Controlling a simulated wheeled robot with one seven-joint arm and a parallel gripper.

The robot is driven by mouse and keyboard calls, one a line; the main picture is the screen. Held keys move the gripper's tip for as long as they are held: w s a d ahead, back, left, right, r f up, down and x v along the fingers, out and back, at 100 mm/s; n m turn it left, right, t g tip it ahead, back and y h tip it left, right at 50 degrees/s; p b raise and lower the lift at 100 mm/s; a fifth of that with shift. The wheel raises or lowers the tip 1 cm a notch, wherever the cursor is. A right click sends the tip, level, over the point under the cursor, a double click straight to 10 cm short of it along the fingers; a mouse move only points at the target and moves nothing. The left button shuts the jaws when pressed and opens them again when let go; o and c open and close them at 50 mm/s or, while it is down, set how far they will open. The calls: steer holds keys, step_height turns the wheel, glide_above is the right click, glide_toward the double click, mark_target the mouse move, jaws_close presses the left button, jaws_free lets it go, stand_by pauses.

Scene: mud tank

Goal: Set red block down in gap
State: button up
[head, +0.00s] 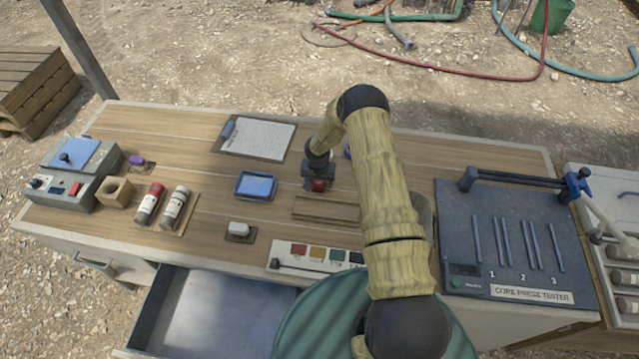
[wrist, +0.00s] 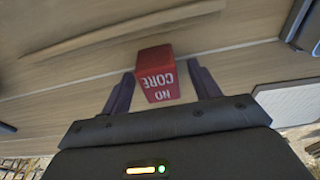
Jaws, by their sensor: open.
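The red block (head: 319,185), marked "NO CORE" in the wrist view (wrist: 158,78), is between the two dark fingers of my gripper (head: 319,178). My gripper, seen in the wrist view (wrist: 163,86), is open, with a finger on each side of the block and a space showing at the right finger. The block seems to stand on the wooden bench top, though its underside is hidden. A low wooden piece with raised strips (head: 326,208) lies just nearer than the block; a strip also shows in the wrist view (wrist: 120,31). I cannot tell whether this is the gap.
A clipboard (head: 258,137) and blue tray (head: 256,186) lie left of my gripper. A row of coloured squares (head: 317,254) is nearer. The core press tester (head: 515,245) stands right. My arm hides part of the bench. An open drawer (head: 215,310) juts out in front.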

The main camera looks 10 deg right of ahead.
steer(key=c, duration=1.1)
steer(key=shift+c, duration=0.2)
step_height(320, 180, up, 10)
steer(key=b, duration=0.3)
steer(key=shift+b, duration=0.4)
